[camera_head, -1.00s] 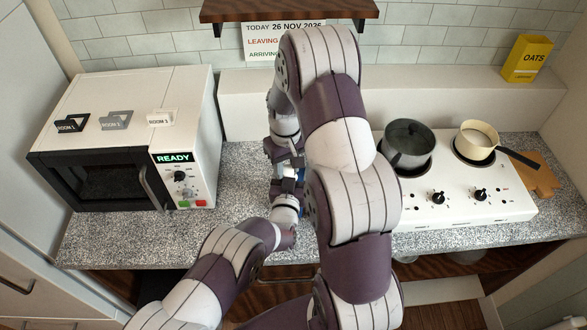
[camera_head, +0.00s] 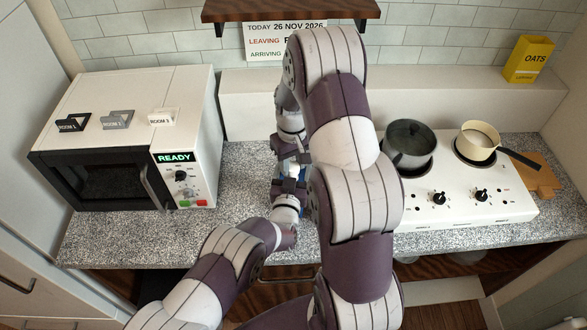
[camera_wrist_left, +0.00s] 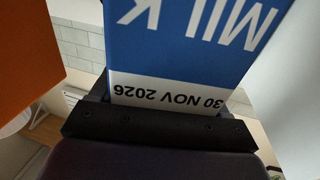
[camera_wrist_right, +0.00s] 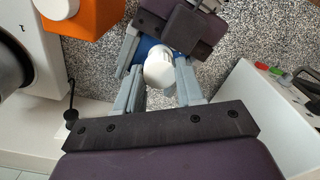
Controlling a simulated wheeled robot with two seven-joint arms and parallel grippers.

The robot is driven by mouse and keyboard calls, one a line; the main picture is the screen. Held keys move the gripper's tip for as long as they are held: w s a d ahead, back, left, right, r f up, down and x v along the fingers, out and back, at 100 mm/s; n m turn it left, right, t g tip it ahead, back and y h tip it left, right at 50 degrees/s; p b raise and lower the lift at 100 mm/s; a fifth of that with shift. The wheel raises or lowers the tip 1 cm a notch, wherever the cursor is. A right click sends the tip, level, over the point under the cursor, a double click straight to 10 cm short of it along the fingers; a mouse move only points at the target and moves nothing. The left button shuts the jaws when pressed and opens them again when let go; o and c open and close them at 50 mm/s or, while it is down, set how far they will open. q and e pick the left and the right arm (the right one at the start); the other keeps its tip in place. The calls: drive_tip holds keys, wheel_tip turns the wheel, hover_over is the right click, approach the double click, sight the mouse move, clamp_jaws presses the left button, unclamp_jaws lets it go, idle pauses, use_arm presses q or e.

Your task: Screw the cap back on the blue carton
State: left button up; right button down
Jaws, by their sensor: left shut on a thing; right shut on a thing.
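The blue carton (camera_wrist_left: 185,50), marked MILK and 30 NOV 2026, fills the top of the left wrist view. My left gripper (camera_head: 291,186) is shut on it; the carton is mostly hidden in the head view. In the right wrist view a white cap (camera_wrist_right: 159,70) is between the fingers of my right gripper (camera_wrist_right: 160,88), which is shut on it. A bit of the blue carton (camera_wrist_right: 147,47) shows right behind the cap. I cannot tell whether the cap sits on the spout or is threaded.
An orange box-like thing (camera_wrist_right: 88,16) with a round white part stands close by; my arm hides it in the head view. The microwave (camera_head: 130,140) is left. The white hob (camera_head: 465,205) with two pots is right.

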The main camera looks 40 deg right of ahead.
use_arm(q)
drive_tip(key=shift+s+a+f, duration=0.1)
drive_tip(key=shift+s+f, duration=0.1)
drive_tip(key=shift+f, duration=0.3)
idle(0.6)
idle(0.3)
idle(1.8)
drive_tip(key=shift+r, duration=0.1)
idle(1.9)
drive_tip(key=shift+w, duration=0.1)
idle(0.9)
drive_tip(key=o, duration=1.8)
drive_tip(key=shift+o, duration=0.2)
drive_tip(key=shift+w+d+r, duration=0.1)
drive_tip(key=shift+d+r, duration=0.05)
drive_tip(key=shift+d, duration=0.05)
